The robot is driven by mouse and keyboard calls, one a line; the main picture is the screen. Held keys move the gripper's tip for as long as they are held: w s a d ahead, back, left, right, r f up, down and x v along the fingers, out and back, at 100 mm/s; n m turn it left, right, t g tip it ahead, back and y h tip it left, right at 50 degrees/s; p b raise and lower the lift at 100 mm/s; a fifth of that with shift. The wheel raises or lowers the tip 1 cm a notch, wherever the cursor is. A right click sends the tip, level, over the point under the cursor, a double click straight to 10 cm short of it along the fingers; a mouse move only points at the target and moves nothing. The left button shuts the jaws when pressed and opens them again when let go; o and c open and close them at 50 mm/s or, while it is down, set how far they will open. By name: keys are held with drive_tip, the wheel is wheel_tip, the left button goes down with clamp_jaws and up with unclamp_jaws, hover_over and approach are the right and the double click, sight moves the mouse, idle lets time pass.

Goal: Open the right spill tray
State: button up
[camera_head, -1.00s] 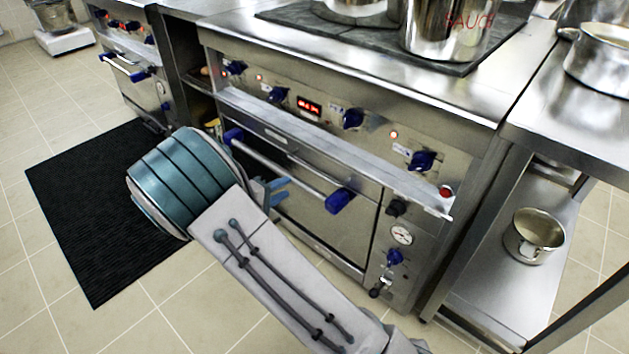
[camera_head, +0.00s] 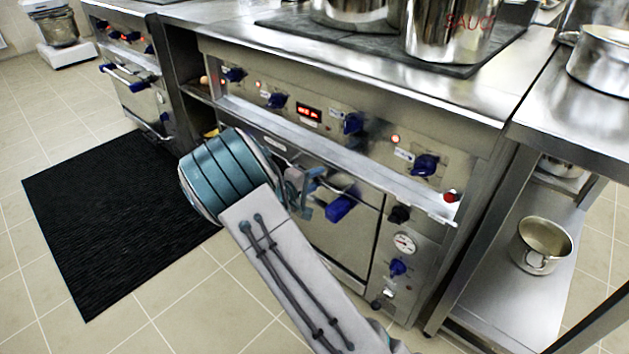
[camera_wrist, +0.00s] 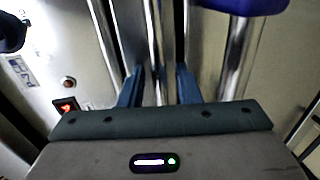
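A long steel ledge (camera_head: 400,191) runs under the control panel of the near range, with a narrow front (camera_head: 276,143) bearing a small label just below it. I cannot tell for certain which of these is the right spill tray; it looks shut. My gripper (camera_head: 308,190) is in front of the range, between this ledge and the oven handle's blue end (camera_head: 342,207). In the wrist view, my two blue fingers (camera_wrist: 158,88) are apart, with thin bright metal edges (camera_wrist: 154,45) showing between them. Contact cannot be made out. My arm hides part of the range front.
The oven handle's blue end (camera_wrist: 242,5) is close to the right finger. Blue knobs (camera_head: 353,123) and a red button (camera_head: 451,197) stick out of the range. Pots stand on top. A black mat (camera_head: 100,215) lies left on free floor. A shelf unit (camera_head: 490,300) stands right.

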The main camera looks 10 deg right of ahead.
clamp_jaws()
drive_tip(key=f+v, duration=0.2)
drive_tip(key=v, duration=0.9)
drive_tip(key=f+v, duration=0.3)
drive_tip(key=v, duration=0.9)
drive_tip(key=shift+v, duration=0.75)
drive_tip(key=shift+f, duration=0.1)
unclamp_jaws()
drive_tip(key=p+v, duration=0.4)
drive_tip(key=v, duration=1)
